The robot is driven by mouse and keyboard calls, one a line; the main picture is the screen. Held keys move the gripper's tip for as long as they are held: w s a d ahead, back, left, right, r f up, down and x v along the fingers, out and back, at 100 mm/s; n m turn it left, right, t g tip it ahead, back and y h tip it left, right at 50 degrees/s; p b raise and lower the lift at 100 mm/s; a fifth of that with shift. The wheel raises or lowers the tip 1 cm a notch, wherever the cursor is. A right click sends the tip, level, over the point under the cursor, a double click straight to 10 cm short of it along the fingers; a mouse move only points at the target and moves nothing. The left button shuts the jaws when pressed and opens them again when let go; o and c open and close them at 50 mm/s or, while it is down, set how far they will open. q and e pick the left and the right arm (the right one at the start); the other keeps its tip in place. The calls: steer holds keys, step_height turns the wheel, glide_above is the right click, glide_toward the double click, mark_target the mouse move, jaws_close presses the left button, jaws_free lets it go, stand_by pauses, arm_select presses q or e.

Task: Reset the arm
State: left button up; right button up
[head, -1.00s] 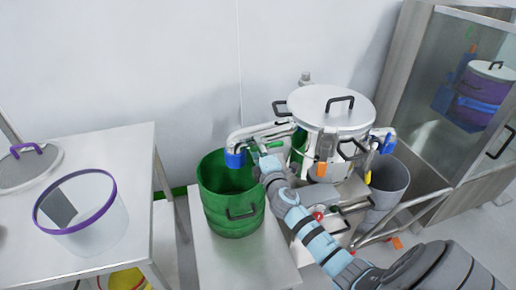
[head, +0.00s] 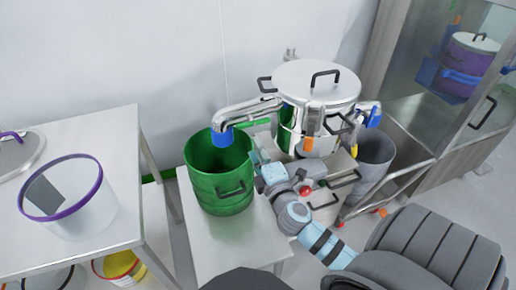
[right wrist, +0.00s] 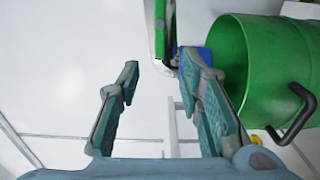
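My right gripper (head: 256,160) is in the head view, just right of the rim of the green bucket (head: 218,180) and below the metal spout. The right wrist view shows its two fingers spread apart with nothing between them (right wrist: 160,66). In that view the green bucket (right wrist: 262,70) is to the right of the fingers, and the blue spout end (right wrist: 190,62) shows behind the right finger. My left gripper is in neither view.
A steel vessel (head: 318,85) with a lidded top has a spout (head: 245,108) reaching over the green bucket. A grey bin (head: 374,160) and a glass-fronted cabinet (head: 425,100) stand to the right. A clear purple-rimmed tub (head: 75,215) is on the left table (head: 120,135).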

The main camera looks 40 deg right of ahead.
stand_by(0.3)
steer(key=s+f+m+g+y, duration=0.1)
steer(key=s+f+m+g, duration=0.1)
steer(key=f, duration=0.8)
steer(key=s+f+m+g+y+p, duration=0.1)
steer(key=s+f+m+g, duration=0.2)
steer(key=f, duration=0.7)
steer(key=s+f+m+g, duration=0.3)
steer(key=s+f, duration=0.3)
steer(key=f, duration=0.4)
steer(key=shift+s+f+y+p, duration=0.15)
steer(key=shift+s+y+p, duration=0.1)
steer(key=shift+y+p, duration=0.15)
steer(key=s+a+f+m+g+p, duration=0.1)
steer(key=s+a+f+m+g, duration=0.1)
steer(key=s, duration=0.7)
steer(key=s+a+f+m+g+y+p, duration=0.1)
steer(key=s+a+f+m+g, duration=0.1)
steer(key=s+f, duration=0.4)
steer(key=s+a+f+m+g+y+p, duration=0.1)
steer(key=s+a+f+m+g, duration=0.1)
steer(key=s, duration=1.1)
steer(key=a+f+g, duration=0.1)
steer(key=a+f, duration=0.1)
steer(key=a, duration=0.1)
steer(key=shift+s+f+g, duration=0.2)
steer(key=shift+g, duration=0.2)
